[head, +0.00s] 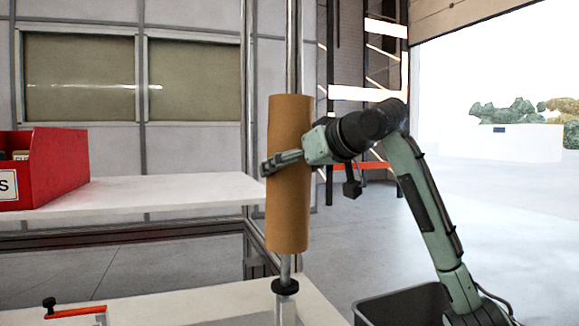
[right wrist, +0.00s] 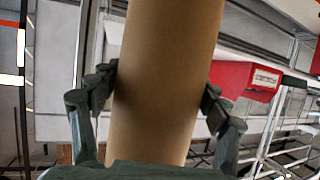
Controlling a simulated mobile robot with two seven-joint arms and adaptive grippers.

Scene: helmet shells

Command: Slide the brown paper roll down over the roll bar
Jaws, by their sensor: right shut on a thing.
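The brown paper roll (head: 289,215) stands upright in the middle of the head view. It also fills the middle of the right wrist view (right wrist: 165,70). My right gripper (head: 282,163) is shut on its side around mid-height, one finger on each side in the right wrist view (right wrist: 160,92). A short piece of the roll bar (head: 285,268) shows just under the roll's lower end, above a black collar (head: 285,287). The roll hides the rest, and I cannot tell whether the bar's top is inside it. My left gripper is not in view.
A red bin (head: 62,165) sits on a white shelf (head: 170,190) at the left. A red-handled crank (head: 75,312) is on the near white table (head: 200,305). A dark grey container (head: 400,305) stands at the lower right. A metal post rises behind the roll.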

